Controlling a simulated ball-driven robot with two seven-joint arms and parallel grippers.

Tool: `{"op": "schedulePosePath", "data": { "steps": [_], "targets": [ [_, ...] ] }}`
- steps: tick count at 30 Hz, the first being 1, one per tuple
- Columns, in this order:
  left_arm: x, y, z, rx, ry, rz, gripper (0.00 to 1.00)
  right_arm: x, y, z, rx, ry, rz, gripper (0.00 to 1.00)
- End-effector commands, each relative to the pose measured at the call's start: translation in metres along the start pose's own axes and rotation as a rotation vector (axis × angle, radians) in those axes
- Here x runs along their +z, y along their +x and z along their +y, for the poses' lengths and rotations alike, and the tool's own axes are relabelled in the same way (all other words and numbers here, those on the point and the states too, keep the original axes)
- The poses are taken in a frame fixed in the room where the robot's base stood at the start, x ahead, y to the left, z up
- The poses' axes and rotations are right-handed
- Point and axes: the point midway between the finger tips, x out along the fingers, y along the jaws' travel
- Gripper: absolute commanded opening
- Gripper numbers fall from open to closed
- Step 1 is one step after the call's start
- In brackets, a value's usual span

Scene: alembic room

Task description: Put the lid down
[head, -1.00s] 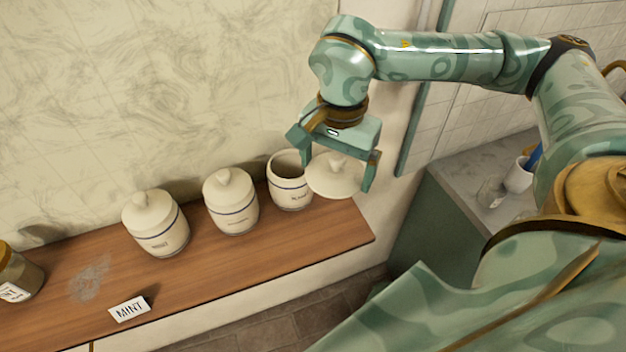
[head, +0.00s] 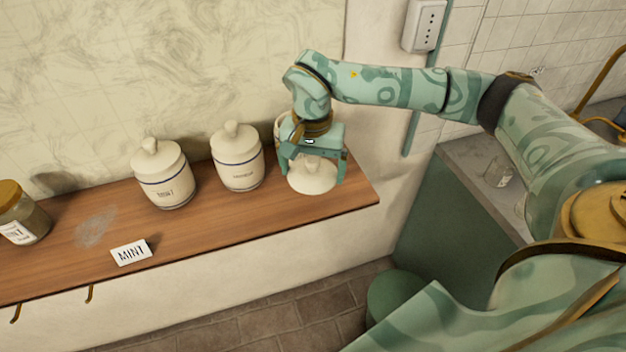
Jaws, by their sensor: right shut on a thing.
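My right gripper (head: 313,178) points down at the right end of the wooden shelf (head: 225,220), its fingers on either side of a cream lid (head: 311,177) with a round knob. The gripper is shut on the lid. The lid is level and low over the shelf; I cannot tell whether it touches the wood. The canister (head: 279,128) stands just behind the gripper, mostly hidden by it. My left gripper is not in view.
Two lidded cream canisters, one in the middle (head: 238,160) and one farther left (head: 163,176), stand on the shelf. A MINT card (head: 131,252) and a jar (head: 22,215) are at the left. A grey counter (head: 480,180) lies to the right, beyond a gap.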

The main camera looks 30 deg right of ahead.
Motion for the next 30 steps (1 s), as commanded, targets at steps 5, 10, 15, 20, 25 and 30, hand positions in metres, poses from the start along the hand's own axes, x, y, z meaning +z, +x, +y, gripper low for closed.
{"op": "schedulePosePath", "data": {
  "steps": [5, 10, 15, 20, 25, 30],
  "targets": [
    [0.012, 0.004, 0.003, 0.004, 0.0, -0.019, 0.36, -0.023, 0.033, -0.005, 0.003, 0.001, -0.003, 0.68],
    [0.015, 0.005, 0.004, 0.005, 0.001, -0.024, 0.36, -0.033, 0.045, -0.007, 0.001, 0.0, -0.002, 0.68],
    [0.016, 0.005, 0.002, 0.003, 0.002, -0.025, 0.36, -0.034, 0.071, -0.007, 0.003, -0.001, -0.004, 0.68],
    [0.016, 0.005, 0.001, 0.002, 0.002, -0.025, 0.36, -0.035, 0.076, -0.007, 0.001, -0.001, -0.001, 0.68],
    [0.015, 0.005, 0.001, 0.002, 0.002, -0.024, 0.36, -0.035, 0.076, -0.007, 0.001, -0.001, -0.001, 0.68],
    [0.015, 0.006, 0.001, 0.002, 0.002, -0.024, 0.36, -0.035, 0.078, -0.007, 0.001, -0.001, -0.001, 1.0]
  ]
}}
